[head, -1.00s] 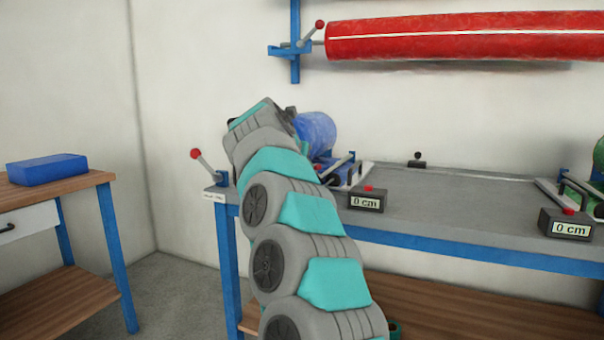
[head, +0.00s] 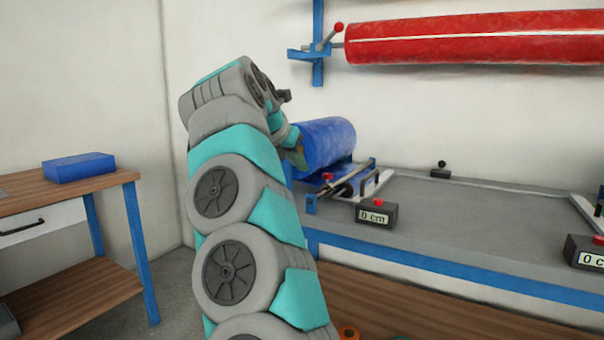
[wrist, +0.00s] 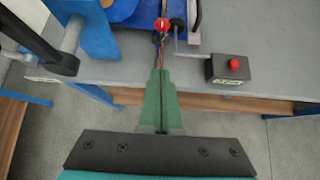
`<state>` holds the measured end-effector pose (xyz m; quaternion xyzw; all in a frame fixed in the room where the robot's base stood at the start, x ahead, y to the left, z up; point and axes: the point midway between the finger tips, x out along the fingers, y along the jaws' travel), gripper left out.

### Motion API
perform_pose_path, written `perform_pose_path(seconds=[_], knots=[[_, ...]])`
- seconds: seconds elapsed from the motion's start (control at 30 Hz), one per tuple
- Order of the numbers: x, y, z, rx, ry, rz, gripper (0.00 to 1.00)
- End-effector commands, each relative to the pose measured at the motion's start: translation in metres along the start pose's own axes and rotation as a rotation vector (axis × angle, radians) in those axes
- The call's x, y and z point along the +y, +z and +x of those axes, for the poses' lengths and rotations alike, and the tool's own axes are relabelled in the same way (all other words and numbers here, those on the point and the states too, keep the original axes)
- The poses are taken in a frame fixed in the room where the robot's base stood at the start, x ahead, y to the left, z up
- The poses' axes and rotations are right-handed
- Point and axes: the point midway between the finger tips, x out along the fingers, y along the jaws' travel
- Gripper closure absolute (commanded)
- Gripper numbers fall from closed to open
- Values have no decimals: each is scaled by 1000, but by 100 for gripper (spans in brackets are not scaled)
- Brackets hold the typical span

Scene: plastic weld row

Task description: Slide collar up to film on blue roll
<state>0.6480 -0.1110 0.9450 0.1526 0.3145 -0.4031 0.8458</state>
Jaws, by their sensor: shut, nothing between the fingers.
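The blue roll (head: 328,143) lies above the left end of the grey bench, partly behind my arm in the head view. My gripper (head: 297,158) is close to the roll's left end there. In the wrist view my gripper (wrist: 161,72) has its two green fingers together, shut and empty. Their tips are at the bench's front edge, just short of a red ball knob (wrist: 161,24). A silver shaft (wrist: 72,35) shows beside a blue post (wrist: 92,38). I cannot make out the collar clearly; my arm hides the roll's left end in the head view.
A black display box (head: 376,212) reading 0 cm stands on the bench (head: 450,207) right of the roll's stand; its red button also shows in the wrist view. A red roll (head: 480,38) hangs on the wall. A wooden side table with a blue block (head: 79,167) stands left.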

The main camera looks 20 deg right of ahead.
Motion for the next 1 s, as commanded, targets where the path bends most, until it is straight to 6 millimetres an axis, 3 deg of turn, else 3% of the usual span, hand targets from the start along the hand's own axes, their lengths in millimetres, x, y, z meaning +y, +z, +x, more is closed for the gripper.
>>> perform_pose_path(seconds=[0.27, 0.7, 1.0], knots=[[-8, -4, 18, 20, -17, 9, 100], [-10, -5, 102, 22, -20, 8, 100], [-10, 18, 123, 18, -20, 8, 100]])
